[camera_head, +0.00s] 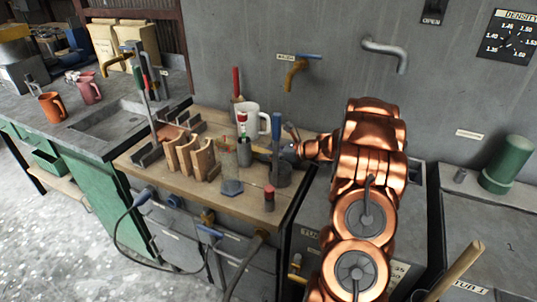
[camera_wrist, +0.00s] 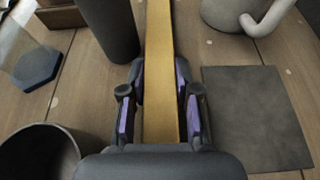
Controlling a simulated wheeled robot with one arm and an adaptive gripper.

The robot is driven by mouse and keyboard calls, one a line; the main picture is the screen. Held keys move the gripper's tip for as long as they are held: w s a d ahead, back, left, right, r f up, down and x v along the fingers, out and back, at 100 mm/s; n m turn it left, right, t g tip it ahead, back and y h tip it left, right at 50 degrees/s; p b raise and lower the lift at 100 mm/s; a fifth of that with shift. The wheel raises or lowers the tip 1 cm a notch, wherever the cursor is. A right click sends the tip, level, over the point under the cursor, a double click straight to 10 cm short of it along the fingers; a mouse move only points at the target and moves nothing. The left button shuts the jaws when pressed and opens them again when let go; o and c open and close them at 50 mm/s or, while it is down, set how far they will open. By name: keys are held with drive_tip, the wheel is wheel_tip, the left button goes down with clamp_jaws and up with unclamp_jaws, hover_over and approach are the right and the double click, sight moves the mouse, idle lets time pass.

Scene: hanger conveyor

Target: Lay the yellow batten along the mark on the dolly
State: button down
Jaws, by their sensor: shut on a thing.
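The yellow batten (camera_wrist: 160,70) runs lengthwise up the middle of the wrist view, between the purple-padded fingers of my gripper (camera_wrist: 160,105). My gripper is shut on it. Its far end runs out of the top of that view. In the head view my gripper (camera_head: 291,150) is over the right back part of a wooden bench top (camera_head: 215,205), partly hidden by a blue-topped tool. No dolly or mark can be made out for certain in either view.
A white mug (camera_head: 262,121) stands left of my gripper; it also shows in the wrist view (camera_wrist: 224,15). A dark flat mat (camera_wrist: 255,115), a dark cylinder (camera_wrist: 108,28), a cup (camera_wrist: 40,150) and a blue hexagonal piece (camera_wrist: 38,68) crowd round the batten. Wooden slots (camera_head: 188,158) stand farther left.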

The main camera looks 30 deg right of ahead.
drive_tip(key=shift+f, duration=0.4)
drive_tip(key=c, duration=1.1)
unclamp_jaws()
drive_tip(key=shift+c, duration=0.2)
drive_tip(key=shift+r, duration=0.2)
